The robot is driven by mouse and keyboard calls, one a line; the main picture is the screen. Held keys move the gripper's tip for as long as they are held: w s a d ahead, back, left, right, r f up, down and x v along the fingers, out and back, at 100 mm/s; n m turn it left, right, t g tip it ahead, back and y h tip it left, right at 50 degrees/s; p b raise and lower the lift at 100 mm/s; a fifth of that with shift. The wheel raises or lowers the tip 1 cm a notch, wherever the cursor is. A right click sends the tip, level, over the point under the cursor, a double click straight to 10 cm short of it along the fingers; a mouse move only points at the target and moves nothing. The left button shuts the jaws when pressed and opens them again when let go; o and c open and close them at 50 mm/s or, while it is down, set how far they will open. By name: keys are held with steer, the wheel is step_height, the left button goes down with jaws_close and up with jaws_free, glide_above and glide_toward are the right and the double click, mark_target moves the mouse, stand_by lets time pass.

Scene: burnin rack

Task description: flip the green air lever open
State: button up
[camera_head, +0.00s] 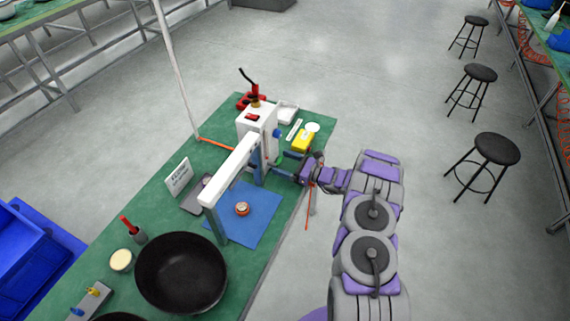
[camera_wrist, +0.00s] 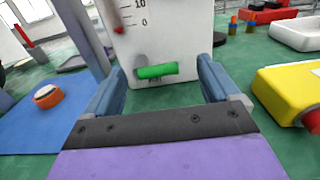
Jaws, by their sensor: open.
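The green air lever (camera_wrist: 157,71) shows in the wrist view on the lower front of the white unit (camera_wrist: 165,30). It lies nearly level, with its pivot end at the left. My gripper (camera_wrist: 157,82) is open and empty, its two blue fingers spread to either side of the lever. I cannot tell how far the fingertips are from it. In the head view my gripper (camera_head: 276,172) is at the right side of the white unit (camera_head: 257,128), and the lever is hard to make out there.
A yellow block (camera_wrist: 289,92) lies close to the right finger. A blue mat (camera_head: 247,214) with a small orange-rimmed round part (camera_head: 242,209) lies left of my gripper. A white beam (camera_head: 230,168) on blue posts stands beside it. A black bowl (camera_head: 181,272) is at the front.

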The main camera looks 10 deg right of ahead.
steer(key=shift+c, duration=0.2)
steer(key=c, duration=1)
steer(key=n+b, duration=0.1)
steer(key=n, duration=0.1)
steer(key=n+b, duration=0.1)
steer(key=n, duration=0.1)
steer(key=shift+a+r+b, duration=0.1)
steer(key=shift+r+b, duration=0.3)
steer(key=n, duration=0.1)
steer(key=n+b, duration=0.1)
steer(key=n, duration=0.1)
steer(key=n+b, duration=0.1)
steer(key=n, duration=0.1)
steer(key=shift+s+a+r, duration=0.15)
steer(key=shift+s+r, duration=0.15)
steer(key=shift+r, duration=0.1)
steer(key=n, duration=0.4)
steer(key=shift+s+a+r+n, duration=0.25)
steer(key=shift+s+a+n, duration=0.15)
steer(key=shift+s+n, duration=0.1)
steer(key=shift+n, duration=0.9)
steer(key=shift+s+a+n, duration=0.1)
steer(key=shift+s+n, duration=0.05)
steer(key=shift+n, duration=0.95)
